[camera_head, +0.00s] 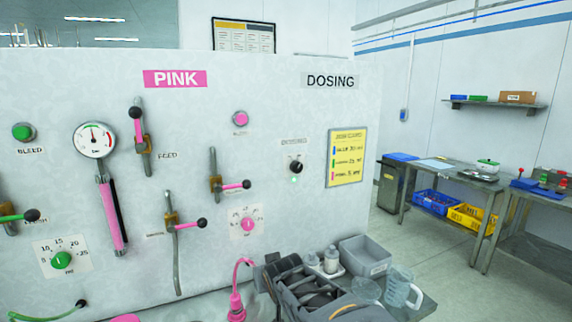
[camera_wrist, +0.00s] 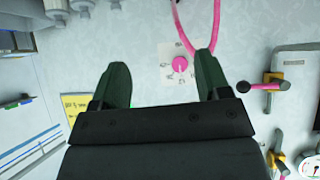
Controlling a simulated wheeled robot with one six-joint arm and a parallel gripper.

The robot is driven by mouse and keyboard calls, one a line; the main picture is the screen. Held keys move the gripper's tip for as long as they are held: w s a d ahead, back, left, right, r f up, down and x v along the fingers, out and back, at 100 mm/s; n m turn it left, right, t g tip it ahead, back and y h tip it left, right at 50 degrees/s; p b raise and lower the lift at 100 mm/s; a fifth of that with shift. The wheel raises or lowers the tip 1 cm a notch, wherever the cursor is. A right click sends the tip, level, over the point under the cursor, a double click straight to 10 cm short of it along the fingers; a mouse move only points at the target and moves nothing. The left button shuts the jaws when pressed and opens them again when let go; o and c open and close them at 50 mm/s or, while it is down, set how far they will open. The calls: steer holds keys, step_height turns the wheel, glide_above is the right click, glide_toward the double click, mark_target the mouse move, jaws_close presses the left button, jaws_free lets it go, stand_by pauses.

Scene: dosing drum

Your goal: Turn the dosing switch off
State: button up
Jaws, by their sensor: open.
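The dosing switch (camera_head: 296,166) is a small black knob on the white panel, below the large DOSING sign (camera_head: 331,81). A small green light (camera_head: 294,179) glows just under it. In the wrist view, which is upside down, the switch cannot be made out and seems hidden behind my gripper. My gripper (camera_wrist: 162,63) has two dark green fingers spread apart with nothing between them. The pink dial (camera_wrist: 180,64) shows beyond the fingers; in the head view this dial (camera_head: 248,224) is left of and below the switch. My dark arm is low in the head view, below the switch.
A yellow notice (camera_head: 346,157) is right of the switch. Pink-handled levers (camera_head: 236,185) stick out of the panel on the left. A grey bin (camera_head: 366,256), bottles (camera_head: 331,260) and a clear jug (camera_head: 402,288) stand near my arm. Open floor lies to the right.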

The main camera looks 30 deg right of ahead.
steer(key=w+d+r+m+t+h+p, duration=0.1)
steer(key=w+d+r+t, duration=0.25)
steer(key=d, duration=0.25)
steer(key=w+d+r+t+h+p, duration=0.1)
steer(key=w+d+r+t, duration=0.2)
steer(key=w+d+r, duration=0.25)
steer(key=n+t+y+p, duration=0.1)
steer(key=t+p, duration=0.2)
steer(key=t, duration=0.3)
glide_toward(298, 168)
steer(key=p+x, duration=0.5)
steer(key=x, duration=0.4)
steer(key=shift+w+d+r, duration=0.1)
steer(key=shift+w+r, duration=0.1)
steer(key=shift+w, duration=0.15)
steer(key=c, duration=0.9)
